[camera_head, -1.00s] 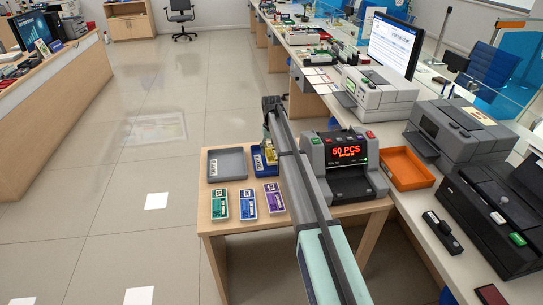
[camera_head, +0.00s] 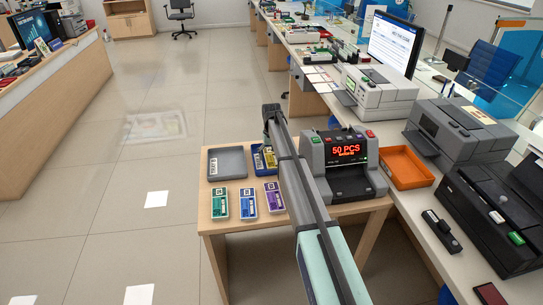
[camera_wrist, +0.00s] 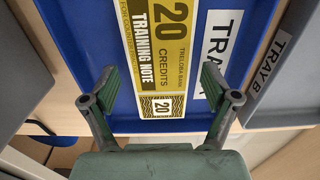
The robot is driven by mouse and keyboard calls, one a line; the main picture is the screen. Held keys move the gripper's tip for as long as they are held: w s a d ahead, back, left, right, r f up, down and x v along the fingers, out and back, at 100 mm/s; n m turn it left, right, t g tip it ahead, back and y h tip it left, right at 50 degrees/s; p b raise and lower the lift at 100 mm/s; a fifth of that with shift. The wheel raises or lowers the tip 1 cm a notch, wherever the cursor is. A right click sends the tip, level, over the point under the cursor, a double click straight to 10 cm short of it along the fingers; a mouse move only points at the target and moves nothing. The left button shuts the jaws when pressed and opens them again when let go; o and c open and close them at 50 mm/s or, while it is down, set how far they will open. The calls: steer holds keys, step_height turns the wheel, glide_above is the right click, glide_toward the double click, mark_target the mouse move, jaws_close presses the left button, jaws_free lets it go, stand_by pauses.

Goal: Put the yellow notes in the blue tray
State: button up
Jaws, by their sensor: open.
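The yellow notes (camera_wrist: 158,45), a printed "20 credits training note" bundle with a white banded end, lie in the blue tray (camera_wrist: 75,20) beside its white label. In the head view the yellow notes (camera_head: 269,156) show in the blue tray (camera_head: 257,163), partly hidden by my arm. My gripper (camera_wrist: 160,86) is open and empty in the wrist view, its two fingers on either side of the notes' near end and apart from them. The gripper shows poorly in the head view, behind my arm.
A grey tray (camera_head: 226,162) stands left of the blue one. Green (camera_head: 220,203), blue (camera_head: 248,201) and purple (camera_head: 274,198) note bundles lie in front. A note counter (camera_head: 345,165) reading 50 PCS and an orange tray (camera_head: 405,168) are to the right.

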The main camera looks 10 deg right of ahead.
mark_target(272, 157)
step_height(272, 157, up, 12)
steer(key=b, duration=0.2)
steer(key=shift+r, duration=0.15)
